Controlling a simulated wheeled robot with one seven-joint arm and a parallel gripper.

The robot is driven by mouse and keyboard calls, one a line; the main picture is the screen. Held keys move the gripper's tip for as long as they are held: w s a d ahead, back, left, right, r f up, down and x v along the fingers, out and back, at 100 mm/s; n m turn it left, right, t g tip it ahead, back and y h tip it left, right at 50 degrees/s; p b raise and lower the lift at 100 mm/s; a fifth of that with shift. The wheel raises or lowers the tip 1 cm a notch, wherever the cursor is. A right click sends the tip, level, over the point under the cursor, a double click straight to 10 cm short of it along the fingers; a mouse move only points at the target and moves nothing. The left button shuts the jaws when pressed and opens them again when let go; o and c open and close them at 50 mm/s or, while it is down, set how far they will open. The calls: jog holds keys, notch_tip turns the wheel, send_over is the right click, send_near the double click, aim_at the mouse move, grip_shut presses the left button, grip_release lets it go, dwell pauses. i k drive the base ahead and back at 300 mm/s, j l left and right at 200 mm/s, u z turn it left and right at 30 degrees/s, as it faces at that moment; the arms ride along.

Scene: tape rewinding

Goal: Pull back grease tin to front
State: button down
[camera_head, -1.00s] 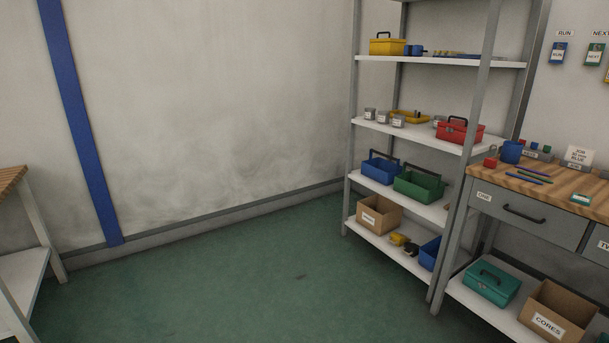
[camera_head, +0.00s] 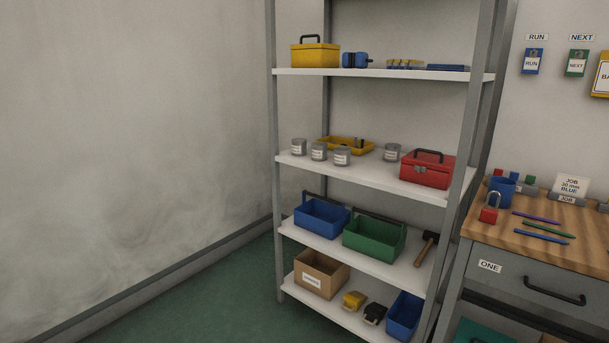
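Grey tins with white labels stand on the second shelf from the top of the metal rack. Three are in a row near the shelf's front left: a left tin (camera_head: 298,147), a middle tin (camera_head: 319,152) and a right tin (camera_head: 342,157). Another grey tin (camera_head: 392,152) stands apart, farther back and to the right, beside the red toolbox. The labels are too small to read, so I cannot tell which is the grease tin. My gripper is not in view.
A yellow tray (camera_head: 345,147) lies behind the row of tins, and a red toolbox (camera_head: 430,169) stands at the shelf's right. Rack posts bound the shelf. A wooden-topped workbench (camera_head: 580,247) stands at the right. Green floor (camera_head: 210,310) is clear left of the rack.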

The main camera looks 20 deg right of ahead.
aim_at(392, 150)
jog(key=i+j+z, duration=0.25)
jog(key=i+z, duration=0.2)
jog(key=i+j+z, duration=0.4)
jog(key=i, duration=0.2)
jog(key=i+j, duration=0.2)
jog(key=j, duration=0.15)
jog(key=i+j+z, duration=0.1)
jog(key=j, duration=0.25)
jog(key=i+j, duration=0.2)
jog(key=j, duration=0.15)
jog(key=i+j+z, duration=0.1)
jog(key=j, duration=0.3)
jog(key=i+j, duration=0.25)
jog(key=j+z, duration=0.05)
jog(key=j, duration=0.05)
